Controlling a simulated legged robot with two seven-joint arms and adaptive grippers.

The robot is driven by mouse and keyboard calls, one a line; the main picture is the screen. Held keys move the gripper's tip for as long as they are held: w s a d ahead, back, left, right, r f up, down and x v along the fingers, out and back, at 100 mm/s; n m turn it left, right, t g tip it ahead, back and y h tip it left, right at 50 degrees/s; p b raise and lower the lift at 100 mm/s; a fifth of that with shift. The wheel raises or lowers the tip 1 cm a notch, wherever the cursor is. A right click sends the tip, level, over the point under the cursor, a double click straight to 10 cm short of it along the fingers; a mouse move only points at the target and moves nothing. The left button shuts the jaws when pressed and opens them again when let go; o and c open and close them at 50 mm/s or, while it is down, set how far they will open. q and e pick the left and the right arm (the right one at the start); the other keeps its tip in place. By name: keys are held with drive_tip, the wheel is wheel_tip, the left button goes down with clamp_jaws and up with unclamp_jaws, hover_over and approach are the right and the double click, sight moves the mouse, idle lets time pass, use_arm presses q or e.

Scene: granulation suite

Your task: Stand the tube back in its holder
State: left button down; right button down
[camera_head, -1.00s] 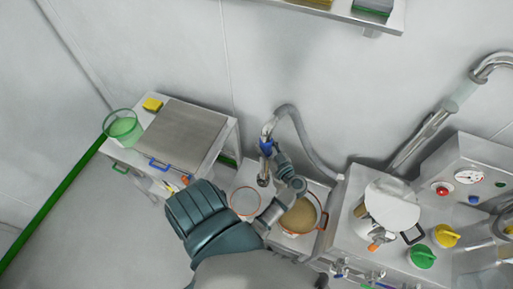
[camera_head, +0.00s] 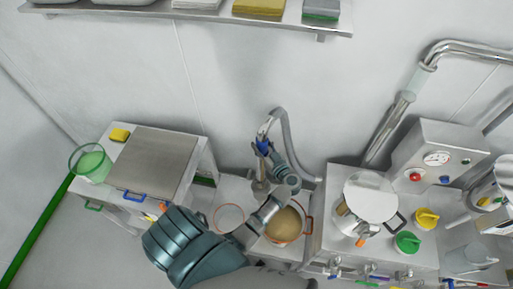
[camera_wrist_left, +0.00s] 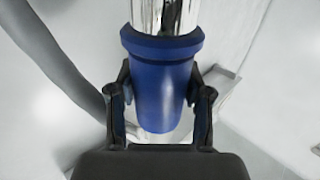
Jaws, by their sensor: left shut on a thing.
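The tube (camera_head: 260,183) is a metal lance with a blue collar and a bent top joined to a grey hose. My left gripper (camera_head: 266,154) is shut on the blue collar, which fills the middle of the left wrist view (camera_wrist_left: 165,95) between the two dark fingers. The tube stands near upright in the head view, its lower end close to a round red-rimmed opening (camera_head: 229,205) and a tub of tan powder (camera_head: 287,225). I cannot tell which thing is the holder, or whether the tube's end touches anything. My right gripper is not in view.
The grey hose (camera_head: 290,137) loops behind the tube. A bench with a steel plate (camera_head: 157,160), yellow sponge (camera_head: 120,135) and green bowl (camera_head: 90,162) stands left. A machine with a white-lidded vessel (camera_head: 372,197) stands right. A shelf (camera_head: 200,14) runs along the wall above.

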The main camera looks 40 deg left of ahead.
use_arm(q)
drive_tip(key=shift+w+f, duration=0.15)
drive_tip(key=shift+w, duration=0.15)
drive_tip(key=f+b, duration=0.2)
drive_tip(key=b, duration=0.1)
drive_tip(key=shift+s+a+f, duration=0.1)
drive_tip(key=shift+a+f, duration=0.15)
drive_tip(key=shift+f, duration=0.05)
wheel_tip(320, 180, down, 9)
drive_tip(key=b, duration=0.6)
drive_tip(key=shift+d, duration=0.1)
drive_tip(key=shift+c, duration=2)
unclamp_jaws()
